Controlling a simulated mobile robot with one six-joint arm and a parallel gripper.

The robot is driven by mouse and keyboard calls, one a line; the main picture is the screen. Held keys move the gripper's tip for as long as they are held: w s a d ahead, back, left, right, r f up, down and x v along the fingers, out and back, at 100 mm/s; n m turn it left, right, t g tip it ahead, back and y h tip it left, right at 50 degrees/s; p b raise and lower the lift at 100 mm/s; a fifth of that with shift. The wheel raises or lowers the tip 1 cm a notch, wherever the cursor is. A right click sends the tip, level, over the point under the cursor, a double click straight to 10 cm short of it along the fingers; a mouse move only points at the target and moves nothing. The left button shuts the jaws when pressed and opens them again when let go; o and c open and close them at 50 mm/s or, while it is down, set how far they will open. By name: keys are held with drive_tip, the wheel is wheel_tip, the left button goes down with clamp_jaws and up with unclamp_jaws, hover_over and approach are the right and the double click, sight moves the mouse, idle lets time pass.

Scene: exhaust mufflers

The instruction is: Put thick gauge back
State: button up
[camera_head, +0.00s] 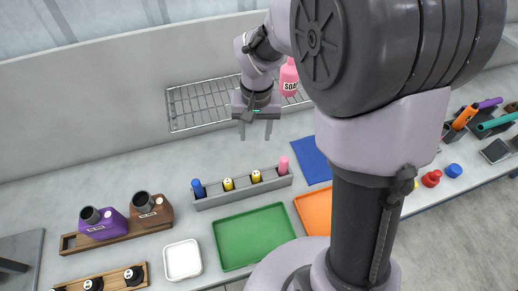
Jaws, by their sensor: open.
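A long grey rack (240,195) holds a blue plug-like piece (197,187), two yellow ones (228,184) and a pink one (284,165), all upright. These may be gauges, but I cannot tell which one, if any, is the thick gauge. My gripper (256,136) points down with its two fingers apart and nothing visible between them. It appears above the counter behind the rack, in front of the wire shelf. My arm hides part of the right side of the counter.
Purple (105,224) and brown (151,211) mufflers stand at left. A wire shelf (203,104) and pink soap bottle (289,78) are behind.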

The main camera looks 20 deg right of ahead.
drive_tip(key=s+a+r+t+y, duration=0.1)
drive_tip(key=s+r+t, duration=0.1)
drive_tip(key=s+r, duration=0.4)
drive_tip(key=s+a+r+m+t, duration=0.1)
drive_tip(key=s+a+r+t, duration=0.1)
drive_tip(key=s+r, duration=0.5)
drive_tip(key=s+t, duration=0.1)
drive_tip(key=s, duration=0.5)
drive_tip(key=shift+a+r+y, duration=0.25)
drive_tip(key=shift+r+y, duration=0.05)
drive_tip(key=shift+y, duration=0.1)
